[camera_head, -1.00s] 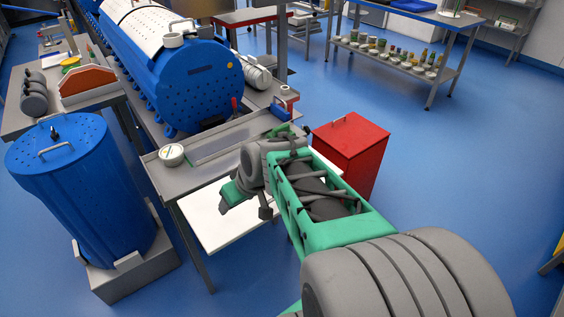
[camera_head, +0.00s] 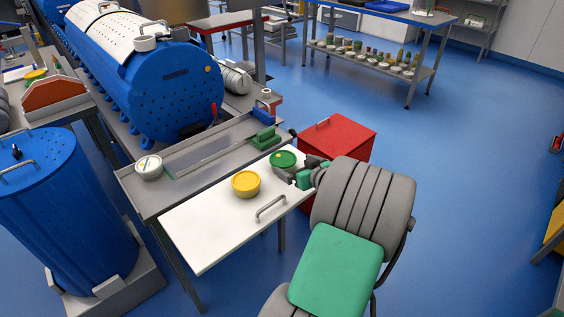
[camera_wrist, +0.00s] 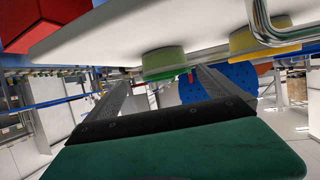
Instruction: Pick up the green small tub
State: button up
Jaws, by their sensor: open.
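The green small tub (camera_head: 283,157) stands near the back right of a white board, next to a yellow tub (camera_head: 246,183). My gripper (camera_head: 297,167) is open and low, just right of the green tub, with its fingers pointing toward it. In the wrist view, where the scene appears upside down, the green tub (camera_wrist: 163,65) lies between the tips of my two spread fingers (camera_wrist: 165,80). I cannot tell whether the fingertips reach past its sides. The yellow tub (camera_wrist: 255,40) is to the right there.
A metal handle (camera_head: 271,208) rises from the white board (camera_head: 205,235) near the yellow tub. A green block-shaped thing (camera_head: 265,138) and a white round tub (camera_head: 149,167) are on the grey bench behind. A red box (camera_head: 345,135) stands close behind my gripper.

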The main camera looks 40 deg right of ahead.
aim_at(285, 160)
jog(key=x, duration=0.4)
jog(key=a+x, duration=0.1)
jog(key=x, duration=0.1)
jog(key=shift+w+r+p, duration=0.2)
jog(key=shift+w+p, duration=0.1)
jog(key=shift+w, duration=0.2)
jog(key=shift+s, duration=0.1)
jog(key=c, duration=1.5)
jog(key=shift+r, duration=0.1)
jog(key=shift+c, duration=0.2)
